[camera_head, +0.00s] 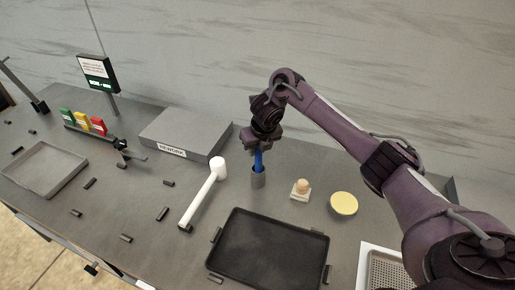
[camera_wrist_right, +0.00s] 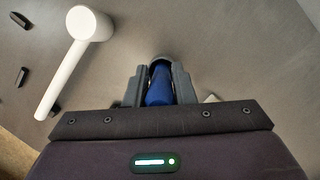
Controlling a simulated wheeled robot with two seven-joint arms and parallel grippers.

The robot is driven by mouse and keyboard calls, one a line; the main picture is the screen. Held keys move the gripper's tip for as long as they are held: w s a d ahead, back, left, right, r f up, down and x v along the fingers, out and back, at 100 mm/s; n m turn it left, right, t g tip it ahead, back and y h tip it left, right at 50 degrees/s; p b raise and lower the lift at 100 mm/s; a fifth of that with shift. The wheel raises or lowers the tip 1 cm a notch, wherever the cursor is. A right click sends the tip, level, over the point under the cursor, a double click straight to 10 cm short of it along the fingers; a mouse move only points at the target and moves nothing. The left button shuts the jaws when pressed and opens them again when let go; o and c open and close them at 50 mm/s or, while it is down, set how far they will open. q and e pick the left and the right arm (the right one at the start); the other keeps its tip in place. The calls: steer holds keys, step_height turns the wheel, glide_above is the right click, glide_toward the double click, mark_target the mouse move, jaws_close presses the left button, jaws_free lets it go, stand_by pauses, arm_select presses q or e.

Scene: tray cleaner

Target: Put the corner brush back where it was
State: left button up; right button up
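The corner brush (camera_head: 258,160) shows as a blue upright handle in the head view. Its lower end is inside a small grey cup-shaped holder (camera_head: 258,180) on the table, so its bristles are hidden. My right gripper (camera_head: 260,146) is above the holder, pointing down, with its fingers around the top of the handle. In the right wrist view the blue handle (camera_wrist_right: 159,90) sits between the two fingers, which appear closed against it.
A white mallet-like tool (camera_head: 203,195) lies left of the holder. A black tray (camera_head: 268,250) is in front. A wooden-knobbed piece (camera_head: 300,189) and a yellow round pad (camera_head: 343,203) lie to the right. A grey box (camera_head: 187,132) stands behind left; an empty grey tray (camera_head: 45,190) is far left.

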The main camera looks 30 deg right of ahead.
steer(key=o, duration=0.3)
steer(key=shift+o, duration=0.2)
steer(key=p+v, duration=0.6)
steer(key=v, duration=0.6)
